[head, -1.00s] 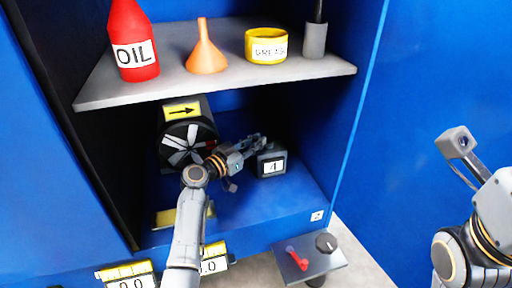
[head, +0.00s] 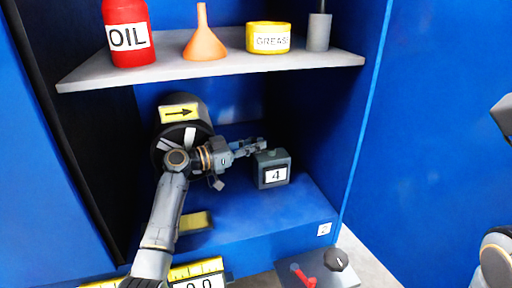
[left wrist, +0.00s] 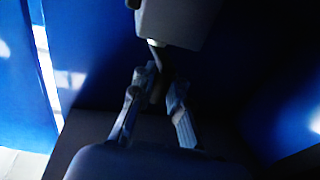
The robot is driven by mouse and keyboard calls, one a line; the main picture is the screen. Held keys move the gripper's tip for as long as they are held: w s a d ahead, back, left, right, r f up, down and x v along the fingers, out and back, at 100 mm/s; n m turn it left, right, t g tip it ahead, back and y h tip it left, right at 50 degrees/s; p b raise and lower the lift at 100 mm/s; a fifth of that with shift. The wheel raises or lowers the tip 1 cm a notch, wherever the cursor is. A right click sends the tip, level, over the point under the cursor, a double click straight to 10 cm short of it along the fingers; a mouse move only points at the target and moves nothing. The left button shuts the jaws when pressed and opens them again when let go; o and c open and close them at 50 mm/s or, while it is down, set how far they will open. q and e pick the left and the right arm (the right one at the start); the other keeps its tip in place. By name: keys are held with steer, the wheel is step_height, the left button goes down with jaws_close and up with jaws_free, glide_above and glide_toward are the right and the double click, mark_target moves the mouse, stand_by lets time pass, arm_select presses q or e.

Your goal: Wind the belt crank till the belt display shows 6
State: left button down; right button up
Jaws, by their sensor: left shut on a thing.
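A dark grey box with a white display reading 4 (head: 276,176) sits inside the blue cabinet. My left gripper (head: 262,146) is at the box's upper left, and its fingers are shut on a small dark part, apparently the crank handle. In the left wrist view the fingers (left wrist: 157,88) close around this dark part (left wrist: 160,62), just below a grey block (left wrist: 180,18). The picture is dark, and the fingers hide most of the handle. A black drum (head: 160,148) with spokes stands left of the box, partly behind my left arm. My right gripper is not visible; only parts of my right arm show.
The grey shelf (head: 225,66) overhead carries an oil bottle (head: 127,60), orange funnel (head: 204,42), and grease tin (head: 268,40). A small panel with a red lever (head: 304,277) is at the lower right.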

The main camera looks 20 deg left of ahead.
arm_select(q)
steer(key=c, duration=1.3)
jaws_free()
steer(key=shift+a, duration=0.3)
steer(key=shift+d+r, duration=0.1)
steer(key=shift+r, duration=0.4)
step_height(320, 180, up, 9)
